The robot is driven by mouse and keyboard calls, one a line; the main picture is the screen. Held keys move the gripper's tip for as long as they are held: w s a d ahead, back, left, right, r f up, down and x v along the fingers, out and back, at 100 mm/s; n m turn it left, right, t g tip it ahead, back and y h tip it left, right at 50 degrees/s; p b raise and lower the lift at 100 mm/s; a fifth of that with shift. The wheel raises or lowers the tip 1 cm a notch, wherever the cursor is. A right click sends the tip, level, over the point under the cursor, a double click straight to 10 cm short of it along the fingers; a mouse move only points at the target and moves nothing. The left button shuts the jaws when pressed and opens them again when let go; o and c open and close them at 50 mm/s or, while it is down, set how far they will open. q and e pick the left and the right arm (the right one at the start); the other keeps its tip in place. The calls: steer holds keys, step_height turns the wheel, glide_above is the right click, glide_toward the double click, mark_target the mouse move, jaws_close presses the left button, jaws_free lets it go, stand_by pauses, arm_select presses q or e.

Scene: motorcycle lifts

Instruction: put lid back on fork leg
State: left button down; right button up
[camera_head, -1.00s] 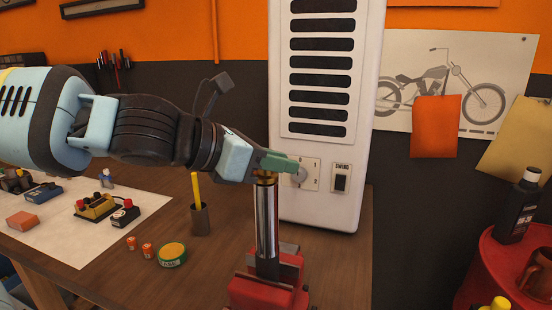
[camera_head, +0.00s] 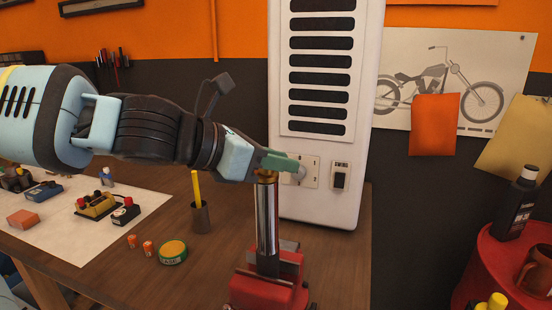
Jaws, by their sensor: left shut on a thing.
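The fork leg (camera_head: 267,222) is a shiny upright tube with a dark lower part, clamped in a red vise (camera_head: 270,289) on the wooden bench. A brass-coloured lid (camera_head: 266,175) is at the top of the tube. My left gripper (camera_head: 279,162) comes in from the left with green fingers, shut on the lid right at the tube's mouth. The fingers hide the lid's upper part. I cannot tell whether the lid is seated or only resting on the rim. My right gripper is not in view.
A white louvred unit (camera_head: 321,187) stands close behind the fork leg. On the bench (camera_head: 218,262) are a green and yellow tin (camera_head: 173,252), a dark cup (camera_head: 200,218) with a yellow stick, and small orange cylinders (camera_head: 148,248). A red drum top (camera_head: 497,264) is at the right.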

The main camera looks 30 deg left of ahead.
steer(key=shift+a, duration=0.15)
arm_select(q)
steer(key=c, duration=1.3)
jaws_free()
steer(key=o, duration=0.6)
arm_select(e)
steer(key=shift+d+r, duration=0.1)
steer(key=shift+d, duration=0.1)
arm_select(q)
steer(key=shift+r+p, duration=0.8)
steer(key=shift+r, duration=2.7)
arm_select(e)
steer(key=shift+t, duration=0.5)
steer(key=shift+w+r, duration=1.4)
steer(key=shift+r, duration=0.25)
